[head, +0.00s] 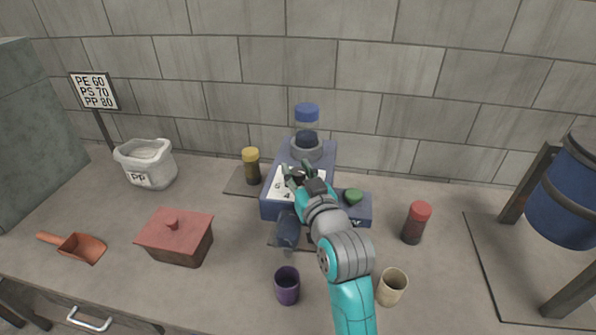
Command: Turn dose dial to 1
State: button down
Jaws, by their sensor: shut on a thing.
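A blue dosing machine (324,160) stands at the middle of the bench near the wall. Its white dial plate (281,184) lies on the sloped front, with a few digits such as 6 and 4 showing at its left side. My gripper (296,178) is at this plate, shut on the dose dial. The dial is mostly hidden by my gripper and arm, and I cannot read where it points. A green button (353,196) sits on the machine's right side.
Left are a yellow-capped jar (251,166), a white PP sack (146,163), a red-lidded box (175,237) and an orange scoop (76,247). A purple cup (287,286), beige cup (392,287) and red-capped jar (416,222) stand near my arm. A blue drum (566,195) is far right.

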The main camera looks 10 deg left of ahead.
jog(key=shift+n+g+y, duration=0.4)
jog(key=shift+n+y, duration=0.2)
jog(key=shift+y, duration=0.2)
jog(key=shift+f, duration=0.1)
jog(key=c, duration=0.7)
grip_release()
jog(key=shift+c, duration=0.2)
jog(key=v, duration=1.2)
